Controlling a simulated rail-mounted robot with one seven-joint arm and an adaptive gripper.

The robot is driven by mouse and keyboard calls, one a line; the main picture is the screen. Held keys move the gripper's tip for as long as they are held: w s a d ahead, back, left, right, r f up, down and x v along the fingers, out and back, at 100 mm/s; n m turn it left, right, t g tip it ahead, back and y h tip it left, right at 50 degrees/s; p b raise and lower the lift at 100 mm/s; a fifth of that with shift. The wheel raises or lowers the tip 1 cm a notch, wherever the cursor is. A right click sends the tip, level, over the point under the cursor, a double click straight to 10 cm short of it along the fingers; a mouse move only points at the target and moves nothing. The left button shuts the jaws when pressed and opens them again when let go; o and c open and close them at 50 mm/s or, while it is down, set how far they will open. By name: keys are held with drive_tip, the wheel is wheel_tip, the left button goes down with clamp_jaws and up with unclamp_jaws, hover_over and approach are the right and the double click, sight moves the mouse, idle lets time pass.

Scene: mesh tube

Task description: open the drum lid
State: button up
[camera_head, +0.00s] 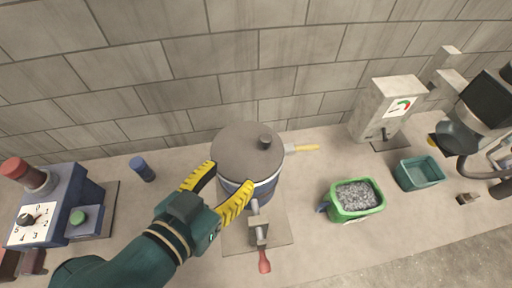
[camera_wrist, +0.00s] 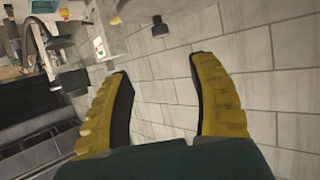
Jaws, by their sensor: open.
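The drum (camera_head: 265,188) stands on a plate in the middle of the bench in the head view. Its round grey-brown lid (camera_head: 238,148) lies on top, with a small dark knob (camera_head: 265,142) on its right part. My gripper (camera_head: 229,177) has yellow fingers spread open at the drum's front left, near the lid's edge. I cannot tell whether they touch it. In the wrist view my gripper (camera_wrist: 160,70) is open with nothing visible between the fingers. A small dark knob shape (camera_wrist: 160,25) shows beyond them; I cannot tell if it is the lid's.
A red-handled clamp (camera_head: 262,240) sticks out at the drum's front. A green tub of grey bits (camera_head: 358,212) and a teal bin (camera_head: 419,174) stand right. A gauge box (camera_head: 385,110) stands behind them. A blue dial machine (camera_head: 62,215) and blue cylinder (camera_head: 142,168) are left.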

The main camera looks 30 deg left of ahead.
sight(264, 140)
drive_tip(key=x, duration=0.5)
drive_tip(key=p+x, duration=0.1)
drive_tip(key=x, duration=1)
drive_tip(key=shift+w+r+p, duration=0.2)
drive_tip(key=shift+w+p, duration=0.05)
drive_tip(key=shift+p, duration=0.05)
clamp_jaws()
